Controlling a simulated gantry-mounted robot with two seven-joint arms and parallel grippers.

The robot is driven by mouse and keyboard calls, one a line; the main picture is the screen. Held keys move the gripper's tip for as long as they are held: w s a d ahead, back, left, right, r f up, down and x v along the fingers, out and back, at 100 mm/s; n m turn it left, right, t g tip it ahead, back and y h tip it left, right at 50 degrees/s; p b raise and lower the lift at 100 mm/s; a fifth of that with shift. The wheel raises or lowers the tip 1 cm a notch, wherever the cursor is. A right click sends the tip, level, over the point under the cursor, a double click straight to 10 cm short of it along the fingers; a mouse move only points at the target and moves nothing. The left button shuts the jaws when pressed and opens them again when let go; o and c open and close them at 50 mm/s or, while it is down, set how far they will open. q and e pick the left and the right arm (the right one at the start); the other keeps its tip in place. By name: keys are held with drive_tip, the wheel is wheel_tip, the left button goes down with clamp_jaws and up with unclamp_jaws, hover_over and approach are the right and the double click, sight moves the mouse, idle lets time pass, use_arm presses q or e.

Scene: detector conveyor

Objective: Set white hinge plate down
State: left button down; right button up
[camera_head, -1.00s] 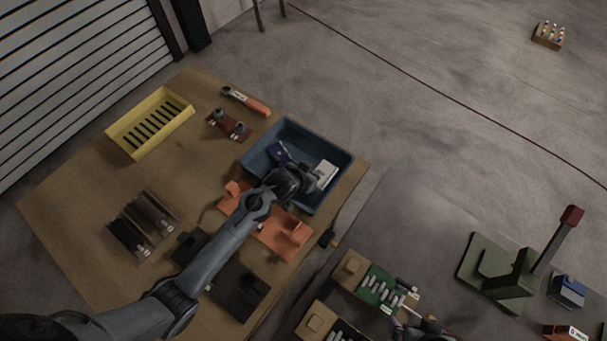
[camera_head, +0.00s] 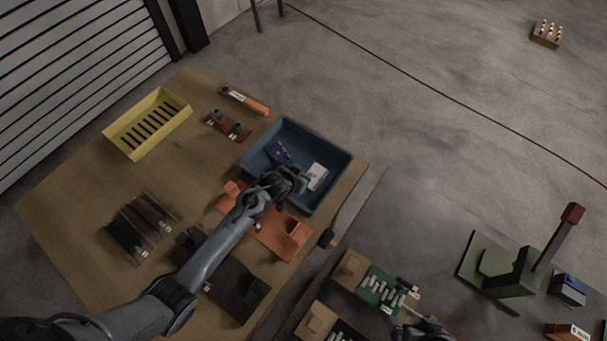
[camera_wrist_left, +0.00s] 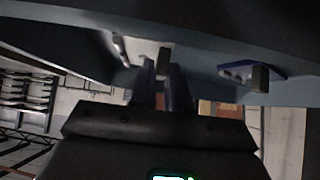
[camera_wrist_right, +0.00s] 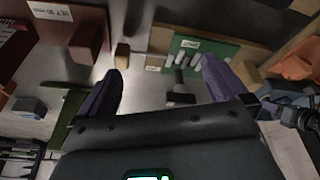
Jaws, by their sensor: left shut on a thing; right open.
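The white hinge plate (camera_head: 316,176) is inside the blue bin (camera_head: 340,163), toward its right side. My left gripper (camera_head: 300,184) reaches over the bin's near edge and is shut on the plate. The plate also shows at the fingertips in the left wrist view (camera_wrist_left: 150,56); whether it touches the bin floor is hard to tell. A blue plate (camera_head: 279,152) lies in the bin's left part and shows in the left wrist view (camera_wrist_left: 252,73). My right gripper (camera_wrist_right: 162,74) is open and empty above the green board (camera_wrist_right: 212,50) with grey cylinders.
An orange fixture (camera_head: 270,232) stands right in front of the bin, under my left arm. A yellow slotted tray (camera_head: 150,122), a dark red plate with knobs (camera_head: 227,126) and dark blocks (camera_head: 130,240) are on the wooden table. A green stand (camera_head: 512,275) is at the right.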

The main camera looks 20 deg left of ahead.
use_arm(q)
drive_tip(key=c, duration=1.5)
unclamp_jaws()
drive_tip(key=shift+f, duration=0.15)
drive_tip(key=o, duration=0.4)
drive_tip(key=shift+s+r, duration=0.2)
drive_tip(key=shift+r, duration=0.15)
drive_tip(key=p+v, duration=0.2)
drive_tip(key=v, duration=0.9)
drive_tip(key=s+r+g+y, duration=0.1)
drive_tip(key=s+r+g, duration=0.1)
drive_tip(key=s, duration=0.9)
drive_tip(key=s+r+g, duration=0.3)
drive_tip(key=s, duration=0.9)
drive_tip(key=shift+a+y, duration=0.4)
